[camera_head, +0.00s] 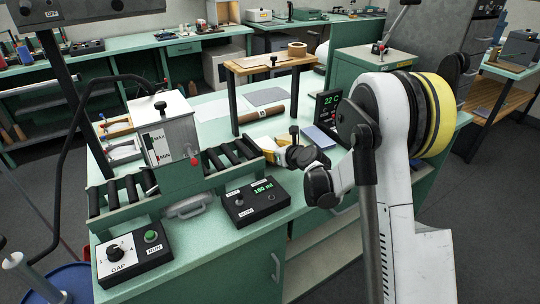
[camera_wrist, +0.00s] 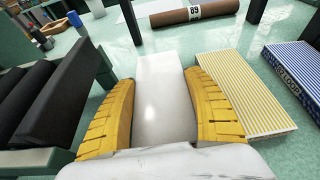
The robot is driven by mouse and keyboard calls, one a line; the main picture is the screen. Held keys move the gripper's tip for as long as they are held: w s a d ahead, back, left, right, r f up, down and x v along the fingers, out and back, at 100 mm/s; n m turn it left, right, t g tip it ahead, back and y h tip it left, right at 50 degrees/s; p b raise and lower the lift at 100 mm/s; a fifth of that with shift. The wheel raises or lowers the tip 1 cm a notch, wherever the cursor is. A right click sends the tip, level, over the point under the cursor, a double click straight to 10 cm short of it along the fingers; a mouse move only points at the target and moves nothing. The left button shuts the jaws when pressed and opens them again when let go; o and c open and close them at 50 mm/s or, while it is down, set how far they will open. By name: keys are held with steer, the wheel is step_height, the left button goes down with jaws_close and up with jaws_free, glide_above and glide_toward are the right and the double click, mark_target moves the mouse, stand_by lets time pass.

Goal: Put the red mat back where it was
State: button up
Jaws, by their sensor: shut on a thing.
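My gripper (camera_wrist: 160,105) has yellow ribbed fingers on either side of a pale, glossy grey-white slab (camera_wrist: 160,85) and is shut on it. In the head view my gripper (camera_head: 294,155) is low over the green bench, right of the roller track. No clearly red mat shows in either view. A yellow-and-white striped mat (camera_wrist: 238,90) lies just right of my gripper. A blue-edged striped block marked LOOP (camera_wrist: 296,72) lies farther right. A brown-red roll with a label reading 89 (camera_wrist: 185,14) lies beyond; it also shows in the head view (camera_head: 262,113).
Black rollers (camera_wrist: 45,95) stand close on the left. A wooden-topped stand (camera_head: 262,64) rises behind my gripper. A control box reading 160 ml (camera_head: 254,199) sits in front, and a display (camera_head: 329,105) stands to the right. Flat grey sheets (camera_head: 268,96) lie under the stand.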

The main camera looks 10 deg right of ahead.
steer(key=shift+f, duration=0.6)
steer(key=shift+f, duration=0.2)
steer(key=o, duration=1)
